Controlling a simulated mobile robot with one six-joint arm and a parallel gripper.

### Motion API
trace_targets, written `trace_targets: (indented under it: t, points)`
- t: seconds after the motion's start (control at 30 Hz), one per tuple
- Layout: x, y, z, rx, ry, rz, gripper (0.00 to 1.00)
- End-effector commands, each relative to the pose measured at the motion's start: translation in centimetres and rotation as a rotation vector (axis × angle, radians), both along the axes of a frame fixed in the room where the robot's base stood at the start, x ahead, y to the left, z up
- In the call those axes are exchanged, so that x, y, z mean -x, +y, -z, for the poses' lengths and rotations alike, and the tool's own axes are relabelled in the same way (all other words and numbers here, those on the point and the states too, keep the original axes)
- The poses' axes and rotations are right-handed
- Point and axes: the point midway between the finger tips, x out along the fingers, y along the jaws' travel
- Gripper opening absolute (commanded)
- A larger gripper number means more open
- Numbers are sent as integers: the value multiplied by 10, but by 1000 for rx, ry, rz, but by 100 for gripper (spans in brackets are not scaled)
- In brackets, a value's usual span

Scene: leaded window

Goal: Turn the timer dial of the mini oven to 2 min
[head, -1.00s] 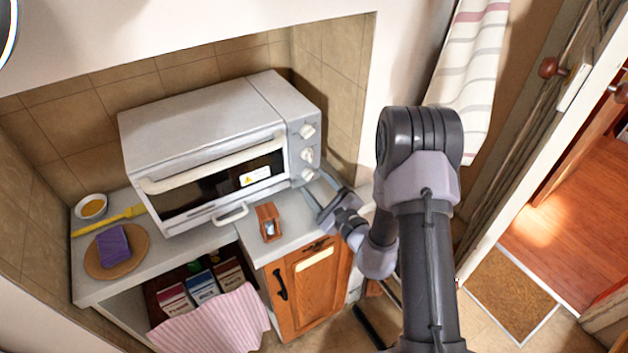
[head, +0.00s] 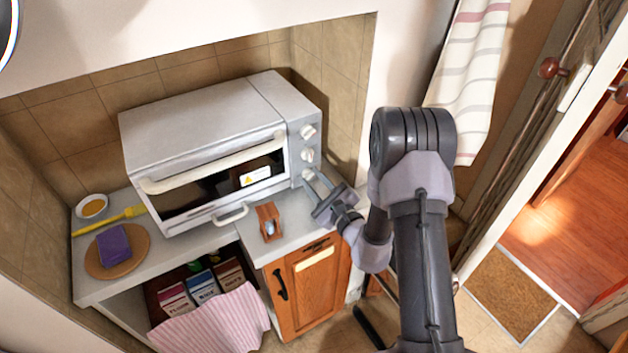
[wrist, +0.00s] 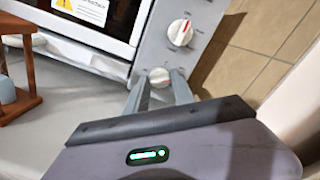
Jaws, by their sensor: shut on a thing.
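The mini oven (head: 210,125) stands on the counter, its door shut. Its right-hand panel has a column of three white dials: top (head: 307,131), middle (head: 308,155) and lowest (head: 309,173). My gripper (head: 316,180) is at the lowest dial. In the wrist view, my gripper (wrist: 159,82) has one finger on each side of the lowest dial (wrist: 160,76) and is shut on it. The middle dial (wrist: 181,32) has a red mark and is clear of the fingers. The labels and the lowest dial's pointer are too small to read.
A small wooden frame holding a pale object (head: 269,222) stands on the counter before the oven, left of my gripper. A purple block (head: 113,245) lies on a round board at the left. The tiled wall (wrist: 262,40) is close on the panel's right.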

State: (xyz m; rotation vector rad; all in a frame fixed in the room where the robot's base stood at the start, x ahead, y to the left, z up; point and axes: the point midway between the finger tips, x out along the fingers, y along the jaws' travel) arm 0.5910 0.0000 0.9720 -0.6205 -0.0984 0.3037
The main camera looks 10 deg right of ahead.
Motion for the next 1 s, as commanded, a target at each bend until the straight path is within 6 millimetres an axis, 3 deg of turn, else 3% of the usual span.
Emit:
trace_targets:
  t: [0.17, 0.2, 0.3, 0.67, 0.77, 1.0]
  points:
    - [0, 0, 0, 1, 0, 0, 0]
    - [0, 0, 0, 1, 0, 0, 35]
    - [0, 0, 0, 2, -1, 0, 51]
    - [5, -2, 1, 3, 1, 1, 51]
    - [22, -8, 1, 1, 3, 2, 51]
    - [91, -32, 2, -1, 4, 7, 51]
